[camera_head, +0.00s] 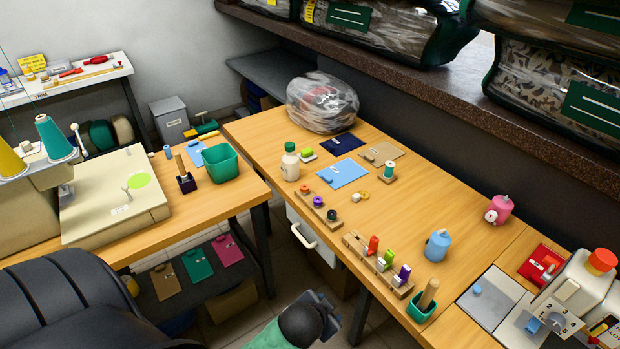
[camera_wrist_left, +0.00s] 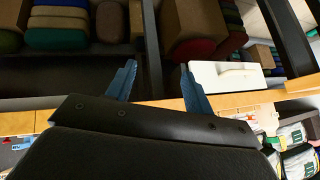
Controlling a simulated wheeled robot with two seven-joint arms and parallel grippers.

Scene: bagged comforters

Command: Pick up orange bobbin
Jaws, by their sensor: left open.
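A small orange bobbin (camera_head: 306,189) appears to sit at the far end of a low wooden bobbin holder (camera_head: 323,211) on the long wooden table. A purple bobbin (camera_head: 318,201) and a dark bobbin (camera_head: 332,215) sit beside it in the same holder. My left gripper (camera_head: 333,310) is at the bottom of the head view, off the table's front edge and well apart from the bobbins. In the left wrist view the left gripper (camera_wrist_left: 157,80) is open, its two blue fingers wide apart with nothing between them. The orange bobbin does not show there. My right gripper is not in view.
A wooden rack (camera_head: 366,257) of coloured spools, a green cup (camera_head: 421,307) and a white bottle (camera_head: 290,162) stand near the holder. A blue card (camera_head: 342,174) lies behind it. A white drawer (camera_head: 309,237) is under the table edge. A sewing machine table is at left.

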